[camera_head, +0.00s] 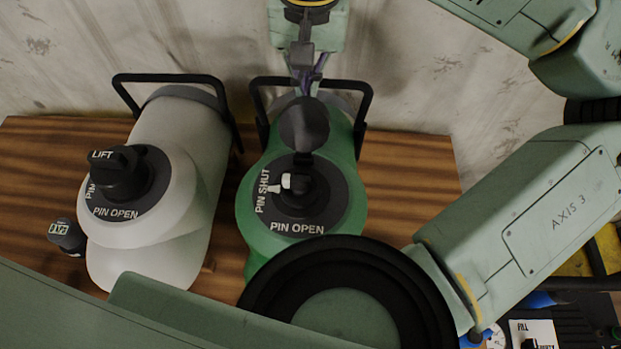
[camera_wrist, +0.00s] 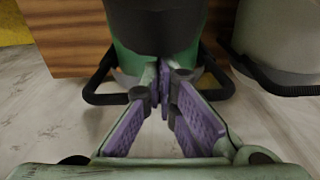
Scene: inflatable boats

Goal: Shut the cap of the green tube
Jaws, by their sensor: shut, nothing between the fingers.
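The green tube (camera_head: 347,215) stands in the middle of the head view. Its black valve (camera_head: 300,200) has a small white pin, with the labels PIN SHUT and PIN OPEN around it. A dark round cap (camera_head: 304,122) stands raised behind the valve, apparently open. My gripper (camera_head: 307,76) is just behind the cap, with its fingers shut and empty. In the wrist view my gripper's purple-padded fingertips (camera_wrist: 165,70) meet in front of the green tube (camera_wrist: 185,68), below a dark part that hides much of it. Whether the fingertips touch the cap cannot be told.
A grey-white tube (camera_head: 180,150) with a black LIFT cap (camera_head: 117,170) stands to the left. Black carry handles (camera_head: 366,105) rise behind both tubes. The wooden surface (camera_head: 420,175) has bare room at right. My arm covers the front and right.

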